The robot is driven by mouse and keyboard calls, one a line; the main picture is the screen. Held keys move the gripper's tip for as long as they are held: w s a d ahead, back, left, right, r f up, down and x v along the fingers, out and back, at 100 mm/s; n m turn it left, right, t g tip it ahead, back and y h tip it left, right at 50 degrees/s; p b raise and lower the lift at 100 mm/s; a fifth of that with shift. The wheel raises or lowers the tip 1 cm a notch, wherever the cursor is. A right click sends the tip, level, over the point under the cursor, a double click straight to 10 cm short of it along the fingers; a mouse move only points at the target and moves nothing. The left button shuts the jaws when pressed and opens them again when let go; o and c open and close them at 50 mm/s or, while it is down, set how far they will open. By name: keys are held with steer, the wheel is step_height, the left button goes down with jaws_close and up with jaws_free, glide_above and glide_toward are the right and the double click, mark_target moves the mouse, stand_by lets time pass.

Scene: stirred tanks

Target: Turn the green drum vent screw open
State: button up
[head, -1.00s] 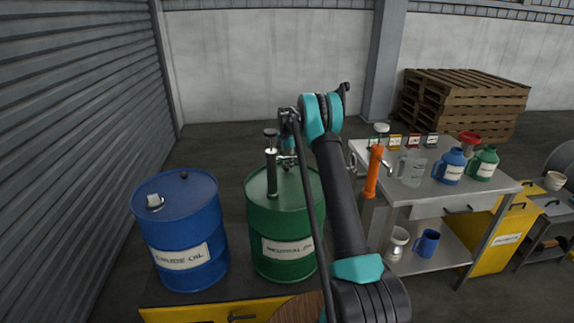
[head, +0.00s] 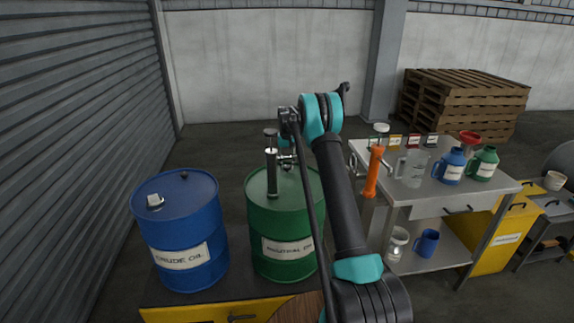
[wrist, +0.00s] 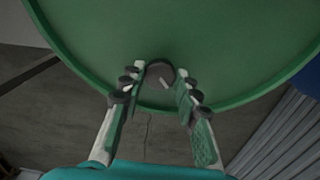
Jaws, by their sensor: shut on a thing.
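The green drum (head: 262,225), labelled neutral oil, stands upright beside the blue drum, with my arm in front of its right side. In the wrist view its lid (wrist: 230,45) fills the upper part. The vent screw (wrist: 160,73), a dark round cap with a pale bar mark, sits near the lid's rim. My gripper (wrist: 160,78) is shut on the vent screw, one finger on each side of it. In the head view my arm reaches over the drum, and the screw and fingertips are not clear there.
A hand pump (head: 271,165) stands up from the green drum's lid, close to my arm. The blue drum (head: 180,225) is at the left. A steel table (head: 420,190) with an orange pump (head: 373,170), jugs and bottles is at the right. Pallets (head: 462,105) are stacked behind.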

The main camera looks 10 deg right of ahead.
mark_target(287, 166)
steer(key=n, duration=0.4)
steer(key=shift+n, duration=2.8)
steer(key=o, duration=1.2)
steer(key=shift+c, duration=0.2)
step_height(287, 166, up, 12)
steer(key=shift+d, duration=0.1)
